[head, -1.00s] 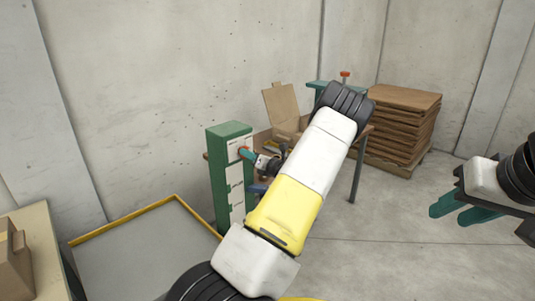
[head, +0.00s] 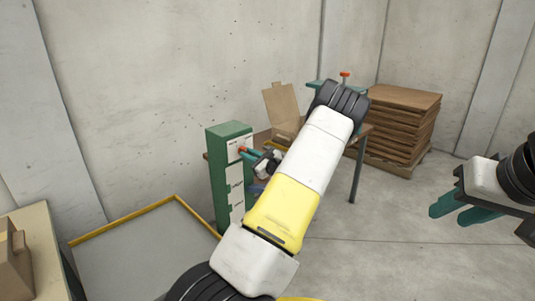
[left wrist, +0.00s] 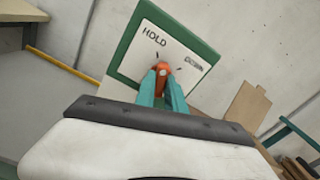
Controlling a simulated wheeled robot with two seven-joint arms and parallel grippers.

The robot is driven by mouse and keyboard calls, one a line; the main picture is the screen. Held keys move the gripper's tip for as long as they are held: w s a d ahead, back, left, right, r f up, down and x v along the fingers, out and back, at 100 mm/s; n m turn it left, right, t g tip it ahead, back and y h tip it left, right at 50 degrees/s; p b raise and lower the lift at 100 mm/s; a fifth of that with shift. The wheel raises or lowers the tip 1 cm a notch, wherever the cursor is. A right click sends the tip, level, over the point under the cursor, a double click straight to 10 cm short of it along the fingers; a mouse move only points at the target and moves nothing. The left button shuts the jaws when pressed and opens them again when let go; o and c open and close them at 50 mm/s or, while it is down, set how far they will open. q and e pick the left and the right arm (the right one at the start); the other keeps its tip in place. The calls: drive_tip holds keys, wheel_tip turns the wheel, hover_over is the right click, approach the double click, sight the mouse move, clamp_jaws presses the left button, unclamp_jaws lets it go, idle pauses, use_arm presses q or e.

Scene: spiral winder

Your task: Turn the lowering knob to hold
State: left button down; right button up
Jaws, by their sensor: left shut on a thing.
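A green control post (head: 217,172) with white panels stands by the wall in the head view. Its upper panel carries an orange knob (head: 242,149). In the left wrist view the knob (left wrist: 162,68) sits on a white plate (left wrist: 175,40) marked HOLD at upper left and DOWN at right. My left gripper (head: 247,153) has its teal fingers shut on the knob; the fingers (left wrist: 162,82) cover its sides. The knob's exact pointing direction is partly hidden. My right gripper (head: 460,213) is at the right, its two teal fingers apart and empty.
A low platform with a yellow edge (head: 122,222) lies left of the post. A stack of brown boards (head: 400,115) is at the back right.

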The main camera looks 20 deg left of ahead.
use_arm(q)
drive_tip(key=shift+n, duration=2)
drive_tip(key=c, duration=1.4)
unclamp_jaws()
drive_tip(key=v, duration=0.7)
drive_tip(key=shift+d, duration=0.35)
drive_tip(key=shift+s, duration=0.1)
